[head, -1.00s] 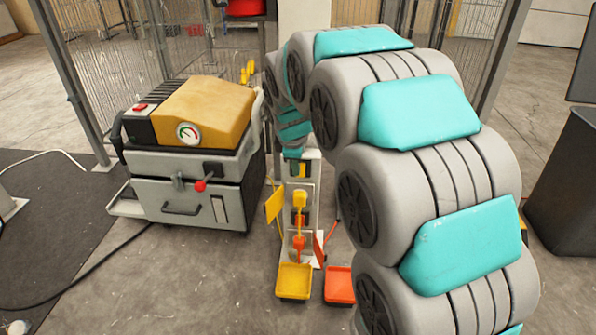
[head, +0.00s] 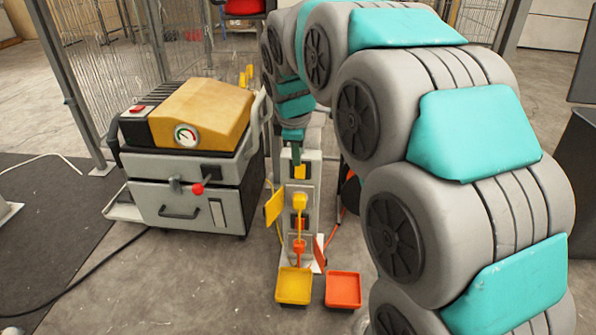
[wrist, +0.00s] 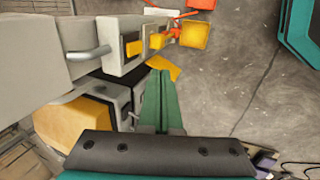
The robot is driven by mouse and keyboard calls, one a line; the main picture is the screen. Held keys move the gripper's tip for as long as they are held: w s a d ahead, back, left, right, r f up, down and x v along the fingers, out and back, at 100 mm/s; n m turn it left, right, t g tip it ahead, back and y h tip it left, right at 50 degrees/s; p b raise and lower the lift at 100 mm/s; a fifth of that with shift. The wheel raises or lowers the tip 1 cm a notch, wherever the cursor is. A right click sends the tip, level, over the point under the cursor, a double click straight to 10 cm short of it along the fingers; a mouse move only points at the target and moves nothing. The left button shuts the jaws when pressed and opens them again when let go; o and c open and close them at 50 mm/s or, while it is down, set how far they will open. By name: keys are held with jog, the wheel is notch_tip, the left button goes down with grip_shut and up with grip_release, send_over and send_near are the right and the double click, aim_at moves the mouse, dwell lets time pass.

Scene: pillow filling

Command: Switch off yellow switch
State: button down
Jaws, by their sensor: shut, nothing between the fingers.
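The yellow switch (head: 300,171) is near the top of the front face of a pale upright post (head: 314,180). In the wrist view the yellow switch (wrist: 133,47) shows on the post's face, at the upper left of my fingertips. My gripper (head: 295,158) is at the top of the post, just above the switch; its green fingers (wrist: 160,73) are shut and empty. I cannot tell whether the fingertips touch the switch. Below the switch are a yellow plug (head: 300,201) and an orange-red plug (head: 299,246).
A yellow tray (head: 294,287) and an orange-red tray (head: 343,290) lie at the post's foot. A yellow flap (head: 274,206) sticks out at the post's left. A grey machine with a yellow lid (head: 203,112) stands to the left. The floor in front of the machine is mostly clear.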

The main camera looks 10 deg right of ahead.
aim_at(300, 175)
jog(key=shift+f, duration=0.2)
jog(key=x, duration=0.3)
jog(key=w+x, duration=0.1)
jog(key=x, duration=0.3)
jog(key=w+x, duration=0.1)
jog(key=x, duration=0.3)
jog(key=shift+w+d+r+b, duration=0.15)
jog(key=shift+d+r+b, duration=0.1)
jog(key=shift+d+b, duration=0.2)
jog(key=shift+w+d+f, duration=0.1)
jog(key=shift+w+d, duration=0.05)
jog(key=shift+w, duration=0.35)
jog(key=shift+w, duration=0.15)
